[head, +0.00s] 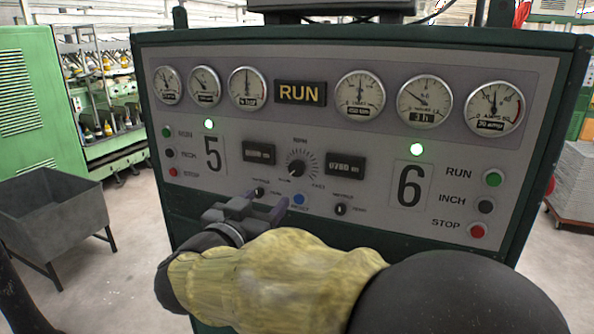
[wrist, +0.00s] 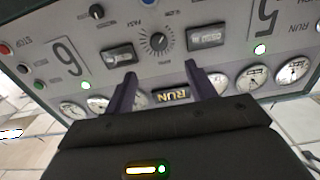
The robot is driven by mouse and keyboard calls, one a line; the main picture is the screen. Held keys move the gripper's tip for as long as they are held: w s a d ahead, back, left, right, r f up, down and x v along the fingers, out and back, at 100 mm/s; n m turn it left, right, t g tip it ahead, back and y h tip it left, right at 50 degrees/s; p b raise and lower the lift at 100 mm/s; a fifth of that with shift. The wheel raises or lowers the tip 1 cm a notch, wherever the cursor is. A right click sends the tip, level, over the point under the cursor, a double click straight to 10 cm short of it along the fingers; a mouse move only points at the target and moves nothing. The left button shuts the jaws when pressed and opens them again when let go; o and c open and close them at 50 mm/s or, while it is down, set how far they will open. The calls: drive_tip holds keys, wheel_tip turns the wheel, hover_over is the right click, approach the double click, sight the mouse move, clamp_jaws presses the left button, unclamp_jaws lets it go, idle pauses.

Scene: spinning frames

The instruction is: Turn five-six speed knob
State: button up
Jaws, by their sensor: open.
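The speed knob (head: 297,168) is a black round dial with a marked scale around it, at the middle of the grey control panel (head: 330,120) between the numbers 5 and 6. In the wrist view, which shows the panel upside down, the knob (wrist: 158,42) lies beyond the fingertips, roughly centred between them. My gripper (head: 262,203) is in front of the panel, below and left of the knob in the head view. Its two dark fingers stand apart with nothing between them, as the wrist view also shows (wrist: 161,76). It appears clear of the knob.
Two small black selector knobs (head: 258,191) (head: 341,209) and a blue button (head: 299,199) sit below the dial. Counters (head: 259,153) (head: 345,166) flank it. Stop buttons (head: 477,231) (head: 173,173) are at the panel's sides. A grey bin (head: 50,210) stands left.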

sight(295, 171)
drive_tip(key=p+x, duration=0.3)
drive_tip(key=x, duration=1.1)
drive_tip(key=shift+w+d+p, duration=0.2)
drive_tip(key=shift+d+p, duration=0.05)
drive_tip(key=shift+p, duration=0.05)
drive_tip(key=c, duration=1)
